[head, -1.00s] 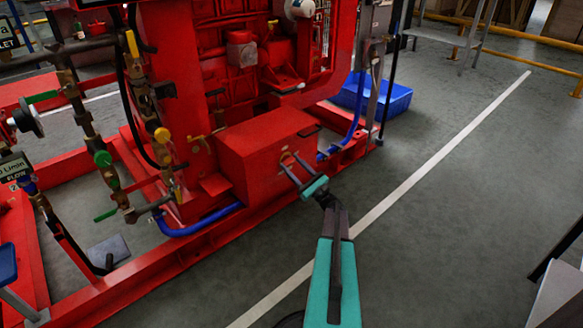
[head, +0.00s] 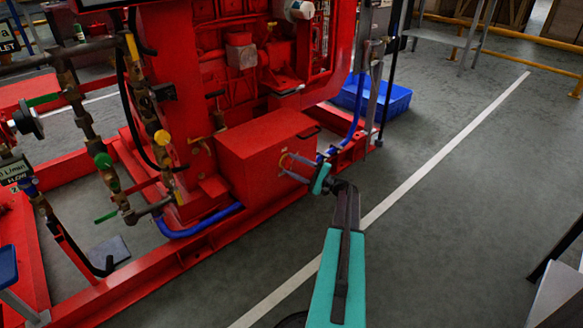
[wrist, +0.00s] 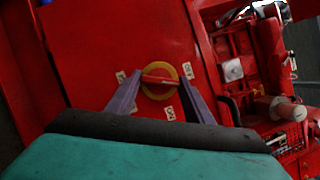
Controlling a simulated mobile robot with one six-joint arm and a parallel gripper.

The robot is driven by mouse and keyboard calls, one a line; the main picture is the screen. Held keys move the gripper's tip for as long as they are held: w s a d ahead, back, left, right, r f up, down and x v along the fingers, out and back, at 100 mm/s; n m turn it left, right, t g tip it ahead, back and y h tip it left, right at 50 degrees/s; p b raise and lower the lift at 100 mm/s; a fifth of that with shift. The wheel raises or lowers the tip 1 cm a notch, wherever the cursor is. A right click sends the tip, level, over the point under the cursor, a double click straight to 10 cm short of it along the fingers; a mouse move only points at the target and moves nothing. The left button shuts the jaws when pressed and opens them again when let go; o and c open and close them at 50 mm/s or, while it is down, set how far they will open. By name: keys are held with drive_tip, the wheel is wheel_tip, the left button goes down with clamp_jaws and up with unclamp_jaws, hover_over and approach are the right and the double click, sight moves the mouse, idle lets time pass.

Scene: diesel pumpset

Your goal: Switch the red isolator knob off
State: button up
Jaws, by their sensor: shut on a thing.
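The red isolator knob (wrist: 158,80) sits on a yellow ring on a red panel in the wrist view. Its bar lies nearly level across the picture, its right end just below the OFF label (wrist: 187,70). The ON label (wrist: 170,113) is below the ring. My gripper (wrist: 160,80) is shut on the knob, one finger at each end of the bar. In the head view, my gripper (head: 283,165) reaches the right-hand face of the red box (head: 255,140); the knob is too small there to read.
The red engine (head: 240,60) stands behind the box. A blue hose (head: 352,125) runs beside the box, and a blue bin (head: 385,98) is behind. Valved pipes (head: 85,120) stand at left.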

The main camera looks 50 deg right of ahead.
drive_tip(key=n+g, duration=0.1)
drive_tip(key=n, duration=0.1)
drive_tip(key=n+g, duration=0.1)
drive_tip(key=n, duration=0.2)
drive_tip(key=shift+w+r, duration=0.1)
drive_tip(key=shift+r, duration=0.05)
idle(0.4)
drive_tip(key=o, duration=1.1)
drive_tip(key=shift+c, duration=0.2)
drive_tip(key=p+v, duration=0.4)
drive_tip(key=v, duration=1)
